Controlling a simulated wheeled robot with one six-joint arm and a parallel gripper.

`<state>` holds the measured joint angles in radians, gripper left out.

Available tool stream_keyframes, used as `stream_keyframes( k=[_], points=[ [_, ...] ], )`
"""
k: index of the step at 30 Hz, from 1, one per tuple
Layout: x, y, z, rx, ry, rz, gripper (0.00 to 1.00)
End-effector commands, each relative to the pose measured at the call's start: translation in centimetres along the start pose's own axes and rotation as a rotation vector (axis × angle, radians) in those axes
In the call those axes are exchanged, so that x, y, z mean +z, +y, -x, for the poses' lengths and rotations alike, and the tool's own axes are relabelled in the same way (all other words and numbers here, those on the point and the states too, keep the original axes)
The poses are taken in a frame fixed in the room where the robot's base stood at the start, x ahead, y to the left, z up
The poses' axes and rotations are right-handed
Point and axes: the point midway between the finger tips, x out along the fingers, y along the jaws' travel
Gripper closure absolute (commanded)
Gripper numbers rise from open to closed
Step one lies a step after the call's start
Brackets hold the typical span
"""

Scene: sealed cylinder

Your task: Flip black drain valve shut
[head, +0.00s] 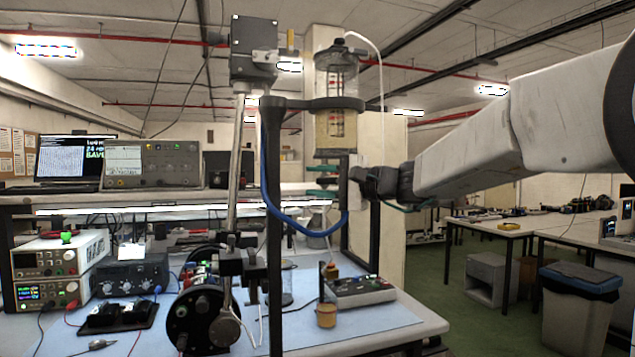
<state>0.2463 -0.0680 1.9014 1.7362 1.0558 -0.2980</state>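A clear cylinder (336,100) with yellowish fluid is held upright in a dark ring on a black stand. Below it are two green discs (322,169) and dark fittings, with a blue hose (300,227) curving from the fittings to the left post. I cannot pick out the black drain valve for certain; it may be among the dark parts under the cylinder. My gripper (358,176) reaches in from the right at the height of the green discs, close to the fittings. I cannot tell whether it touches them, or whether its fingers are apart.
The black stand post (273,220) and a grey motor box (254,50) rise left of the cylinder. A small yellowish cup (326,315) and a control box (359,289) sit on the blue mat below. Instruments (60,270) crowd the left.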

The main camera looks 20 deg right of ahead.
Motion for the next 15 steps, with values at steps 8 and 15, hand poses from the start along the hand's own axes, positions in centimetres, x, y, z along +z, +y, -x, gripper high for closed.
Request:
stream_keyframes(
  k=[8, 15],
  points=[
    [-0.1, -0.1, 4.7, -0.001, 0.004, 0.001, 0.65],
    [0.0, 0.0, 7.1, -0.001, 0.002, 0.000, 0.65]
  ],
)
